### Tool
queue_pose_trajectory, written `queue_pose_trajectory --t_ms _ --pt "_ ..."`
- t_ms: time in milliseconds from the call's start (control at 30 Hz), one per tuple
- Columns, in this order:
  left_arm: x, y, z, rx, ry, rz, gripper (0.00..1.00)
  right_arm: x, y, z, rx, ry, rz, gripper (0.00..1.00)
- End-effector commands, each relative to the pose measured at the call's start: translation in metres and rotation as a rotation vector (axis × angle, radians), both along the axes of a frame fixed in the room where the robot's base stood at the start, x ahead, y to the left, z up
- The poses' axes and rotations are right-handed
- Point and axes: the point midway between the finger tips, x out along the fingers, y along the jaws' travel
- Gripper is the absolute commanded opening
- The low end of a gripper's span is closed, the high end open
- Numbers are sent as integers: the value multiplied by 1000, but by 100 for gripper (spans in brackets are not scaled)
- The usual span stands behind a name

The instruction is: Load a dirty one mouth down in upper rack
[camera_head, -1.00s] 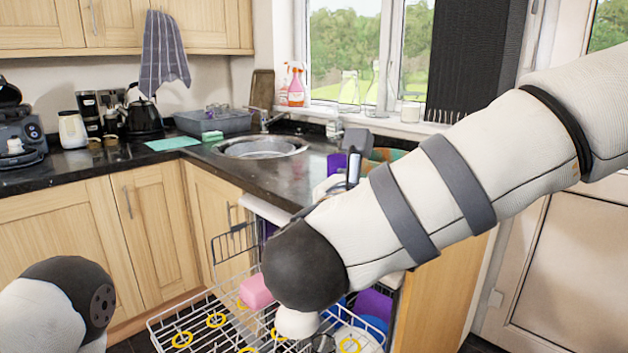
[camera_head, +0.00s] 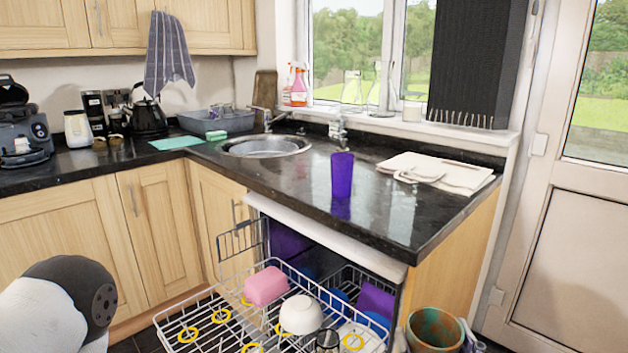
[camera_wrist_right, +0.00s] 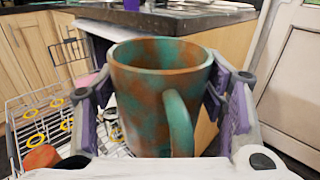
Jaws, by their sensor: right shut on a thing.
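A mottled teal and brown mug (camera_head: 433,330) is at the lower right of the head view, beside the rack and in front of the end cabinet. My right gripper (camera_wrist_right: 165,88) is shut on it, with a finger on each side. In the right wrist view the mug (camera_wrist_right: 145,110) is upright, mouth up, its teal handle towards the camera. The wire upper rack (camera_head: 212,317) is pulled out, with several yellow rings on it. It holds a pink bowl (camera_head: 265,286) and a white bowl (camera_head: 300,314), both bottom up. My left gripper is out of view.
A purple tumbler (camera_head: 342,175) stands on the dark counter (camera_head: 290,196), near a folded cloth (camera_head: 435,172). Blue and purple dishes show behind the rack's right part, under the counter. The rack's left part has free room. A door (camera_head: 560,210) stands at the right.

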Motion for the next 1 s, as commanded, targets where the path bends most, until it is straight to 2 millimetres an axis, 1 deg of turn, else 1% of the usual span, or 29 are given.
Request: queue_pose_trajectory --t_ms 33,100,167,233,300,333,433,500,533,633,833,1000 --pt "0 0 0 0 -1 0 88 -8 -4 -1 3 -1 4 26" --pt "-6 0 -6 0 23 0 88 -14 -5 -7 54 4 10 26" --pt "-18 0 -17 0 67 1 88 -15 -6 -13 168 11 9 26" --pt "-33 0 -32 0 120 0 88 -15 -5 -18 342 12 6 26" --pt "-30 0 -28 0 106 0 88 -15 -5 -8 492 -6 6 26" --pt "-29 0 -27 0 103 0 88 -14 -5 -6 563 -11 5 26" --pt "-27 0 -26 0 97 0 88 -14 -5 -3 811 -19 5 26" --pt "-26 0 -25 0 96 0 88 -14 -5 -2 951 -24 5 26" --pt "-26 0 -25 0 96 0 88 -14 -5 -1 992 -25 5 26" --pt "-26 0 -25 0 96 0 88 -14 -5 -1 1054 -27 5 26" --pt "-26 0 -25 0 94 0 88 -14 -5 -1 1053 -26 5 26" --pt "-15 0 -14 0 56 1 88 -14 -5 -7 1050 -27 13 26"
